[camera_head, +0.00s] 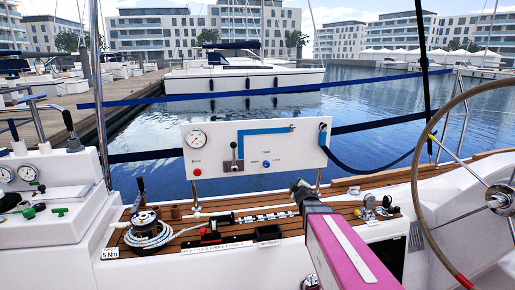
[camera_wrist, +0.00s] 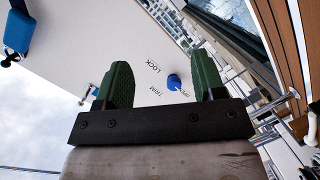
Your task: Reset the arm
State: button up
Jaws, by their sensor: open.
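My arm, with a pink link, reaches up from the lower right in the head view. My gripper (camera_head: 300,188) is at its far end, in front of the lower edge of the white control panel (camera_head: 290,135). In the wrist view my gripper (camera_wrist: 161,64) shows two green fingers spread apart with nothing between them. The panel's blue knob (camera_wrist: 173,81) shows beyond and between the fingers, near the words LOCK and TRIM. The knob also shows in the head view (camera_head: 266,163). No finger is seen touching the panel.
A rope-wound winch (camera_head: 148,232) stands on the wooden deck at left, with a white gauge console (camera_head: 45,200) beside it. Small metal fittings (camera_head: 376,206) sit right of my arm. A large steering wheel (camera_head: 499,198) fills the right edge. Blue straps cross behind the panel.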

jog(key=s+d+f+m+g+h, duration=0.3)
jog(key=s+f+m+g, duration=0.25)
jog(key=s, duration=0.25)
jog(key=s+a+f+m+g+y, duration=0.1)
jog(key=s+a+f+m+g, duration=0.1)
jog(key=s, duration=0.8)
jog(key=s+a+f+m+g+y, duration=0.1)
jog(key=s+f+m+g, duration=0.3)
jog(key=s+f+g, duration=0.2)
jog(key=s+g, duration=0.2)
jog(key=s, duration=0.1)
jog(key=shift+s+a, duration=0.4)
jog(key=shift+m, duration=0.25)
